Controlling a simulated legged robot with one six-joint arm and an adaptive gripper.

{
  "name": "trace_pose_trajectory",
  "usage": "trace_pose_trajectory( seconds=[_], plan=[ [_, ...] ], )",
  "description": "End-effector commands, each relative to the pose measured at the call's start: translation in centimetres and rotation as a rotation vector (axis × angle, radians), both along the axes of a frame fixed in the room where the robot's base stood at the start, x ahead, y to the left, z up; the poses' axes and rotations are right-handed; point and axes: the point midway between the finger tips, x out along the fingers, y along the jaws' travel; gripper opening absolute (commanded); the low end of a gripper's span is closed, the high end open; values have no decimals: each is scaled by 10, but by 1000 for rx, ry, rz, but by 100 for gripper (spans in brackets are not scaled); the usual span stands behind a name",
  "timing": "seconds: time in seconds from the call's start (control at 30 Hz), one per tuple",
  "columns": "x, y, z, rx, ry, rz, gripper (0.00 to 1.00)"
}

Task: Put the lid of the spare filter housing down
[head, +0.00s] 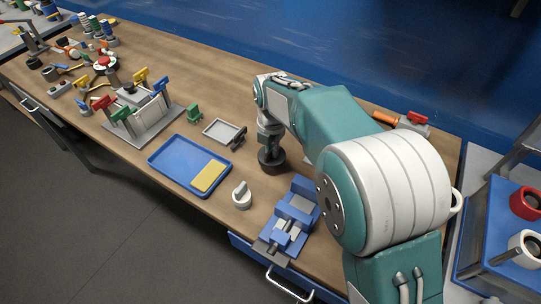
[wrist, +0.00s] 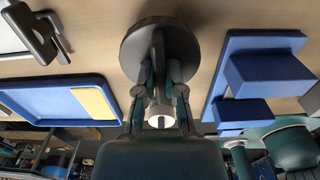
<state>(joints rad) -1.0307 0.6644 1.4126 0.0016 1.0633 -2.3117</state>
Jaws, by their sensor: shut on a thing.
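The lid (head: 271,163) is a dark round disc with an upright grip bar. In the wrist view the lid (wrist: 140,42) fills the top middle. My gripper (head: 268,147) points down over it at the middle of the bench. In the wrist view my gripper's fingers (wrist: 159,92) are closed on the lid's bar from both sides. The lid is at or just above the wooden top; I cannot tell whether it touches. I cannot make out an open filter housing under it.
A blue vise (head: 291,217) stands right of the lid, and a pale round part with a ridge (head: 241,196) stands in front. A blue tray (head: 165,156) with a yellow pad (head: 209,176) and a small grey tray (head: 213,130) lie left. Bare wood surrounds the lid.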

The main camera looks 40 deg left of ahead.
Motion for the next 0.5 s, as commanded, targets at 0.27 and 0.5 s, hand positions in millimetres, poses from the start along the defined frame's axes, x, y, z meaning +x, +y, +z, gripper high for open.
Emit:
trace_pose_trajectory(
  seconds=[0.27, 0.5],
  plan=[
    [4, 6, -28, -2, 2, 0, 0],
    [4, 6, -39, 1, -1, 0, 0]
  ],
)
